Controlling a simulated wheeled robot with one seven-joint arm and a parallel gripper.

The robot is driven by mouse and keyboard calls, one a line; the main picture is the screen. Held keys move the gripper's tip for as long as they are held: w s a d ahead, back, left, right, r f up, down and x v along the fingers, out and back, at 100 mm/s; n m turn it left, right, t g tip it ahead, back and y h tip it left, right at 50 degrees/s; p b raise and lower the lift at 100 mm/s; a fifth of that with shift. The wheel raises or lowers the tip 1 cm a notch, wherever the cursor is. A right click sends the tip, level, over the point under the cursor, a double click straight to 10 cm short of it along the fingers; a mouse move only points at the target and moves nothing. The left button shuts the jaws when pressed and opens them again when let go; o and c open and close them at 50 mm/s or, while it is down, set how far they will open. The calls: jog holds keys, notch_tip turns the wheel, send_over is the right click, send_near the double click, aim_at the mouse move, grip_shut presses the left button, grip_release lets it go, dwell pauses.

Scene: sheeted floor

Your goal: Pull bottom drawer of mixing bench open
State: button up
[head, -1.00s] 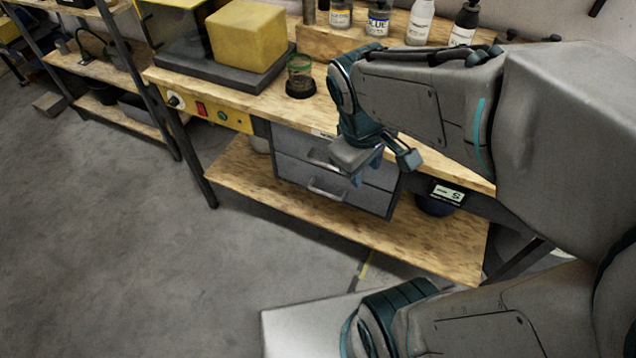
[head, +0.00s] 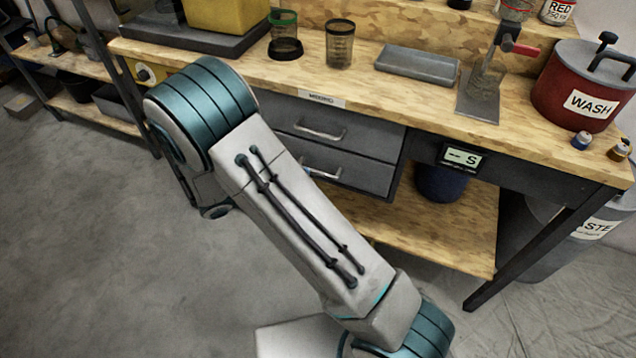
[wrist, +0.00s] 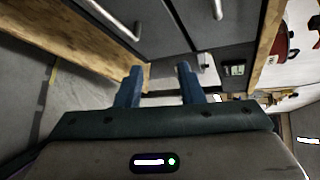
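The mixing bench (head: 430,118) has two grey drawers under its top, below a small white label (head: 322,98). The bottom drawer (head: 368,178) has a bar handle (head: 322,173), partly behind my arm in the head view. The top drawer (head: 370,138) is above it with its own handle (head: 320,132). Both fronts look closed. In the wrist view the bottom drawer's handle (wrist: 118,20) is upper left and the top one's (wrist: 217,9) is at the upper edge. My gripper (wrist: 159,72) is open and empty, its blue fingers apart from both handles.
The bench's wooden lower shelf (head: 450,235) lies below the drawers. A bench leg (head: 525,250) and a grey bin (head: 580,240) stand at right. A red WASH pot (head: 585,85) sits on the bench top. Floor at left is open.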

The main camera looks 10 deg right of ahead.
aim_at(318, 172)
jog(key=w+a+f+n+t+b, duration=0.2)
jog(key=a+f+n+t, duration=0.15)
jog(key=f+n, duration=0.3)
jog(key=x, duration=0.6)
jog(key=b+x, duration=0.1)
jog(key=x, duration=0.6)
jog(key=shift+d+f, duration=0.3)
grip_shut()
